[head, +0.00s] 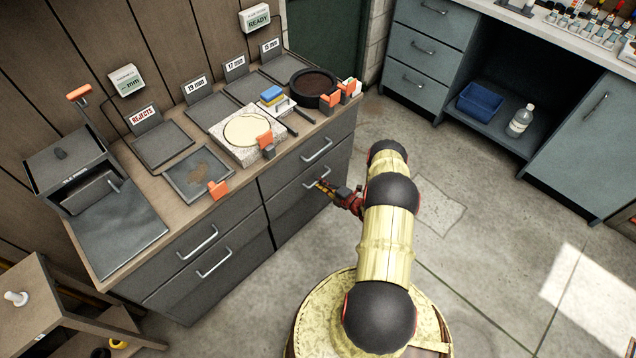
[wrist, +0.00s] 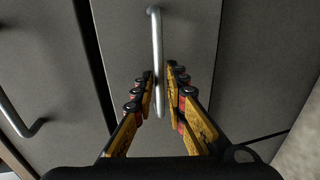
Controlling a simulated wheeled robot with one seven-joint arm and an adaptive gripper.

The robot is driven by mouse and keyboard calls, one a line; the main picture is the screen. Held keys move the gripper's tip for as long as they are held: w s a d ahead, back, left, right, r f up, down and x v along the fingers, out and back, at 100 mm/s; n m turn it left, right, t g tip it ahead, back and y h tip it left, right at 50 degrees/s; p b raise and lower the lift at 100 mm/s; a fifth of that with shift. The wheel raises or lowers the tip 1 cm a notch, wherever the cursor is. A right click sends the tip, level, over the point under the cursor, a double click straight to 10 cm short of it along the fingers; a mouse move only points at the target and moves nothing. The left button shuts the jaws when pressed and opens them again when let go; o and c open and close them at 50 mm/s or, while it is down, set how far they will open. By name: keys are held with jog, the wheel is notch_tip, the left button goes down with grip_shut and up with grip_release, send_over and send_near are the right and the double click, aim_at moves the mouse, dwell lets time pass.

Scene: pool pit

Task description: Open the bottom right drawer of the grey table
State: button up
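The grey table (head: 263,232) stands against the wooden wall, with two drawers on each side. The bottom right drawer (head: 290,213) looks shut, its front level with the others. Its bar handle (head: 312,184) is partly hidden by my gripper in the head view. My gripper (head: 322,186) is at this handle. In the wrist view the handle (wrist: 157,50) passes between the two yellow and black fingers (wrist: 160,73), one on each side. The fingers look open, with narrow gaps to the bar. I cannot tell if either touches it.
The top right drawer handle (head: 317,150) is just above. Trays, a round black bowl (head: 314,84) and orange clips stand on the tabletop. A grey-blue workbench (head: 425,75) is at the back right. The concrete floor (head: 480,240) is clear to the right.

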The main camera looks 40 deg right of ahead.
jog(key=shift+x, duration=0.75)
grip_shut()
jog(key=shift+s, duration=0.1)
jog(key=f+b+v, duration=0.1)
jog(key=f+v, duration=0.1)
jog(key=v, duration=1.1)
jog(key=s+f+b+v, duration=0.1)
jog(key=f+v, duration=0.2)
jog(key=v, duration=1.1)
jog(key=shift+d+f+b, duration=0.25)
jog(key=shift+b, duration=0.05)
jog(key=shift+s, duration=0.1)
grip_release()
